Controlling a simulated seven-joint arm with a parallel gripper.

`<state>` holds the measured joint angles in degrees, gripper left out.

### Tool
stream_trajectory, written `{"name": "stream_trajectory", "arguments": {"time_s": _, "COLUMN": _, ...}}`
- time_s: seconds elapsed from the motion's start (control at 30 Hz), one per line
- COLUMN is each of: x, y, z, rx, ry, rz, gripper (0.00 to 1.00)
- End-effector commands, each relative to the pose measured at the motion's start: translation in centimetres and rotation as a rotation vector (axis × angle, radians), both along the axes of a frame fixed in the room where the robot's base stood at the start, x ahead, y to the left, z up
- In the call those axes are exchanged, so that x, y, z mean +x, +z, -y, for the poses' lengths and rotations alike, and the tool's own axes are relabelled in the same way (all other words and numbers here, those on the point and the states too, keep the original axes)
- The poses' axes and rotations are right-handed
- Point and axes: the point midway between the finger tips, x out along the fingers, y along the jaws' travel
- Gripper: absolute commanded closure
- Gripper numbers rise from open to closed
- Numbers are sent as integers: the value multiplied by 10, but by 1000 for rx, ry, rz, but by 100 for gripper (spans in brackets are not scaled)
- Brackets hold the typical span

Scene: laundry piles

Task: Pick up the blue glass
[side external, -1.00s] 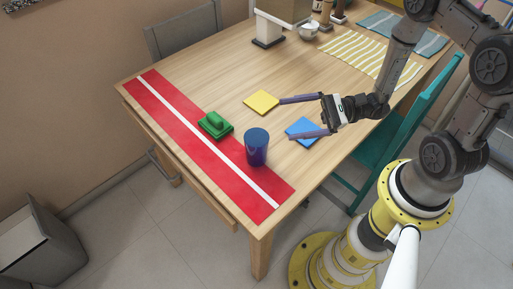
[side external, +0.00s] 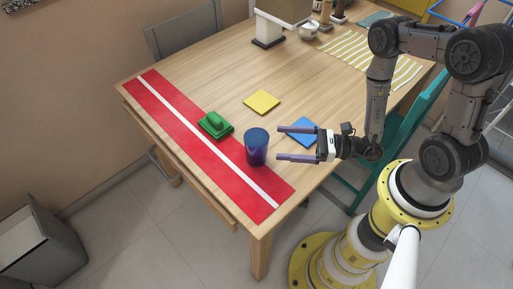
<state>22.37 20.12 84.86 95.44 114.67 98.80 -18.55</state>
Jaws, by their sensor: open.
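The blue glass (side external: 257,148) stands upright on the table, at the right edge of the red runner. My gripper (side external: 279,143) is open, with two long purple fingers pointing left toward the glass. The fingertips are just to the right of the glass in the picture. One finger is on its far side and one on its near side, with nothing seen between them. I cannot tell the exact gap or height between the fingers and the glass.
A green block on a green base (side external: 215,124) sits on the red runner (side external: 180,132). A yellow square (side external: 262,102) and a blue square (side external: 303,131) lie on the wooden table (side external: 215,85). A teal chair (side external: 405,125) stands at the right edge. The table's middle is clear.

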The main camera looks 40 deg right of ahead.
Motion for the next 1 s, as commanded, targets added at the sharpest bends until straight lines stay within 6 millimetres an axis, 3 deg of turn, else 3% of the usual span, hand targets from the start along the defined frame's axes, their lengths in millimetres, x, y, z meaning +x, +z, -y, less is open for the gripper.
{"name": "stream_trajectory", "arguments": {"time_s": 1.0, "x": 63, "y": 2, "z": -54, "rx": 1, "ry": 0, "rz": -1, "gripper": 0}}
